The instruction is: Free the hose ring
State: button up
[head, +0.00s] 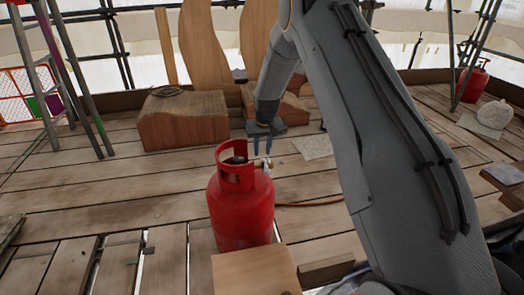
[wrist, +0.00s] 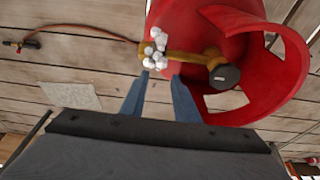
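A red gas cylinder (head: 242,212) stands upright on the plank floor. Its collar (wrist: 295,60) and black valve knob (wrist: 224,76) show in the wrist view. A brass valve stem (wrist: 183,55) runs sideways from it to a hose fitting, where a cluster of white lumps (wrist: 155,52) covers what may be the hose ring. The orange-red hose (wrist: 90,32) leaves that fitting. My gripper (head: 262,147) is open, its blue fingers apart and nothing seen between them. In the wrist view its fingertips (wrist: 160,76) appear just short of the white lumps; contact cannot be told.
The hose leads to a torch-like end (wrist: 20,44) on the planks. A flat pale sheet (wrist: 70,95) lies nearby. Wooden blocks (head: 183,120) stand behind the cylinder, a wooden box (head: 255,272) in front. Another red cylinder (head: 474,82) and a whitish sack (head: 495,114) are at right.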

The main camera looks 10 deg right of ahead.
jog(key=shift+w+f, duration=0.1)
jog(key=b, duration=0.1)
jog(key=w+g+b, duration=0.1)
jog(key=b, duration=0.1)
jog(key=shift+w+f, duration=0.2)
jog(key=shift+f, duration=0.1)
jog(key=shift+w+g+b, duration=0.3)
jog(key=shift+g+b, duration=0.1)
jog(key=shift+b, duration=0.25)
jog(key=shift+w+r+b, duration=0.1)
jog(key=shift+r+b, duration=0.05)
jog(key=shift+b, duration=0.4)
jog(key=shift+r+g+b, duration=0.3)
jog(key=shift+g+b, duration=0.2)
jog(key=shift+g, duration=0.1)
jog(key=shift+f+b, duration=0.5)
jog(key=shift+f, duration=3.25)
grip_shut()
jog(key=shift+d, duration=0.1)
jog(key=shift+r, duration=0.1)
